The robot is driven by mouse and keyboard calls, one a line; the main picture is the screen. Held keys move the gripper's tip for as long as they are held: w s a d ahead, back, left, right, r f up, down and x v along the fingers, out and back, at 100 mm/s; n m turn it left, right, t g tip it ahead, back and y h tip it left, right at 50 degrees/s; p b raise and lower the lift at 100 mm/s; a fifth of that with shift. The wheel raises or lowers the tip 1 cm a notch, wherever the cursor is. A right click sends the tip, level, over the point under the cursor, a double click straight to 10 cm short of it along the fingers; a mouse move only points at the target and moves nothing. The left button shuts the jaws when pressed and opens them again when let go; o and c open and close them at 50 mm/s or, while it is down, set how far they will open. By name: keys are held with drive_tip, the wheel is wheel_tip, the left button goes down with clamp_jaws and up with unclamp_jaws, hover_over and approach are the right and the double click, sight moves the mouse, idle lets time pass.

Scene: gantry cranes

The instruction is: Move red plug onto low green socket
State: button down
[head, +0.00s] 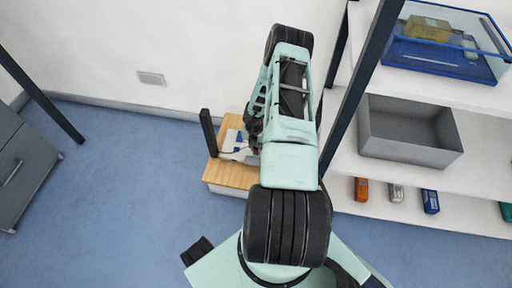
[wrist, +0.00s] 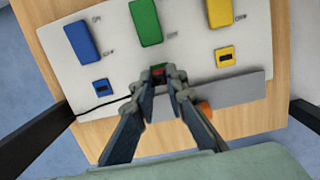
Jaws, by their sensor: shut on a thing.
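My gripper (wrist: 160,74) is shut on a small red plug (wrist: 158,71), of which only a little shows between the fingertips in the wrist view. The fingertips are over the front part of a white panel (wrist: 75,65), just below a large green block (wrist: 146,22). Small blue (wrist: 101,87) and yellow (wrist: 225,56) sockets flank the fingertips. I cannot tell whether the plug touches the panel. In the head view my arm covers most of the panel (head: 232,150).
A large blue block (wrist: 82,41) and a yellow block (wrist: 220,12) stand on the panel. A grey strip (wrist: 242,91) lies along its front, with an orange piece (wrist: 205,106) beside the right finger. The wooden tabletop (head: 228,174) is small. Shelves (head: 480,165) stand to the right.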

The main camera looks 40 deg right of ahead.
drive_tip(key=shift+f, duration=0.15)
idle(0.5)
drive_tip(key=c, duration=1.8)
unclamp_jaws()
drive_tip(key=shift+c, duration=0.2)
drive_tip(key=shift+o, duration=0.5)
drive_tip(key=o, duration=0.4)
drive_tip(key=shift+c, duration=0.2)
drive_tip(key=shift+r+p, duration=2.55)
drive_tip(key=shift+r, duration=1)
